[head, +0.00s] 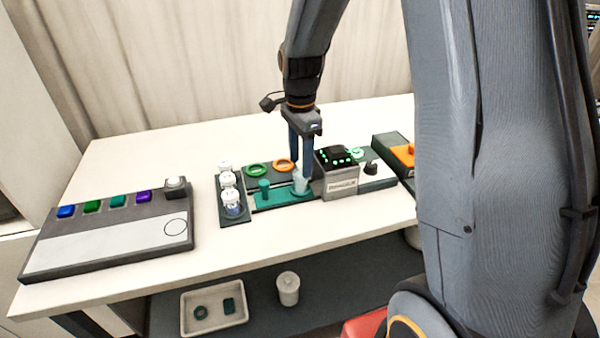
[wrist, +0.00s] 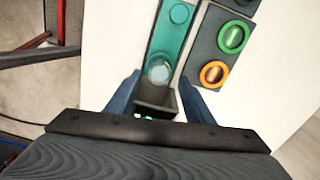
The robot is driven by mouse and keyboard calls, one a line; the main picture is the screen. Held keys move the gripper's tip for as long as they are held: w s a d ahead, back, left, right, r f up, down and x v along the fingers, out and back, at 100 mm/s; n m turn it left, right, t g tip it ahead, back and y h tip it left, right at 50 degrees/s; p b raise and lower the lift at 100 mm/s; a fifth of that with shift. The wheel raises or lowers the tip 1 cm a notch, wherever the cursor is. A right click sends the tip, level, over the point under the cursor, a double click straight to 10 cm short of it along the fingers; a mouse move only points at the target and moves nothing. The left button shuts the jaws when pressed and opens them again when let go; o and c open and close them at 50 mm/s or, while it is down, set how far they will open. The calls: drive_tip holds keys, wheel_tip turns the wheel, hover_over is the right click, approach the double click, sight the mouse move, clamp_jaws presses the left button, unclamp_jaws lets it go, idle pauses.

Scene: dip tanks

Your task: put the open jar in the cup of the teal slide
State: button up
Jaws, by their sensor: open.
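The teal slide (head: 272,196) lies on the bench, with a teal knob (head: 264,186) toward its left end. A pale, translucent jar (head: 300,183) stands upright at the slide's right end, and seems to sit in the cup there; its base is hard to make out. In the wrist view the jar (wrist: 160,70) shows as a pale round shape on the teal strip (wrist: 166,40). My gripper (head: 302,173) points down, open, its fingers close by the jar. In the wrist view the jar lies just beyond the two fingertips (wrist: 163,88), with nothing gripped.
A dark box with green lights (head: 340,182) stands close right of the jar. Green (head: 257,170) and orange (head: 284,165) rings lie behind the slide. A dark rack (head: 236,218) with white-capped jars is left. A button panel (head: 110,244) lies farther left.

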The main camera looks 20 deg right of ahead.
wheel_tip(320, 180, up, 7)
drive_tip(key=b, duration=0.2)
drive_tip(key=s+f+n, duration=0.4)
drive_tip(key=s+n, duration=0.4)
drive_tip(key=s+f+n+t, duration=0.1)
drive_tip(key=s+f+n, duration=0.3)
drive_tip(key=s+n, duration=0.4)
drive_tip(key=shift+s, duration=0.65)
drive_tip(key=shift+p, duration=0.3)
idle(0.5)
